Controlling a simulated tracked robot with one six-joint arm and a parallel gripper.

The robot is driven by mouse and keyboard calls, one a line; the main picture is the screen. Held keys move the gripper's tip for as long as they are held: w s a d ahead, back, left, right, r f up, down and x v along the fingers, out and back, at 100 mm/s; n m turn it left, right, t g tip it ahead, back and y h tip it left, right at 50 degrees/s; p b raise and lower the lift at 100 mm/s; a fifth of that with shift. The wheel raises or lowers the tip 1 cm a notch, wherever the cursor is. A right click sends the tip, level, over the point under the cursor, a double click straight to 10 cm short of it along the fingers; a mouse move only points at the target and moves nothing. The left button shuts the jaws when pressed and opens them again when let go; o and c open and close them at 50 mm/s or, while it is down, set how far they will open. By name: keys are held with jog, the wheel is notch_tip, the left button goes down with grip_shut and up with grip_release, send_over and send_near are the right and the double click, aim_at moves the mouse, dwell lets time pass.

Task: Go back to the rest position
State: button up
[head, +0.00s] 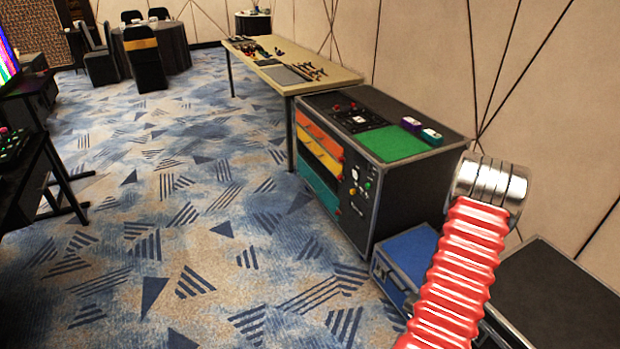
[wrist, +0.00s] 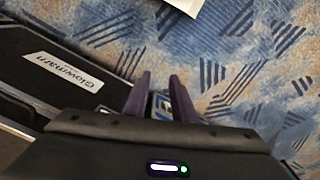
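In the wrist view my gripper (wrist: 160,76) shows two dark purple fingers standing a little apart, with a gap between them. It is open, and nothing is held between the fingertips. Carpet and a bit of a blue-and-dark thing show through the gap. In the head view my arm's red ribbed sleeve and metal rings rise at the lower right, in front of the wall. The gripper itself is not visible there.
A black cabinet (head: 410,200) with coloured drawers and a green top panel stands beside my arm. A blue case (head: 408,255) and a black case (head: 570,300) lie low near it. A long table (head: 335,75) stands behind. A labelled black case (wrist: 75,85) is left of my fingers. Patterned carpet (head: 190,240) is open at left.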

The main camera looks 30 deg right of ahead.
jog(key=w+a+r+n, duration=0.35)
jog(key=a+r, duration=0.45)
jog(key=r, duration=0.4)
jog(key=w+a+r+n, duration=0.3)
jog(key=w+a+r, duration=0.2)
jog(key=a+r, duration=0.5)
jog(key=a+r+n+t, duration=0.5)
jog(key=a+r+n, duration=0.3)
jog(key=a+r, duration=1.5)
notch_tip(320, 180, up, 3)
jog(key=shift+s+r+t, duration=0.1)
jog(key=shift+s+t, duration=0.2)
jog(key=shift+s, duration=0.05)
jog(key=shift+d, duration=0.1)
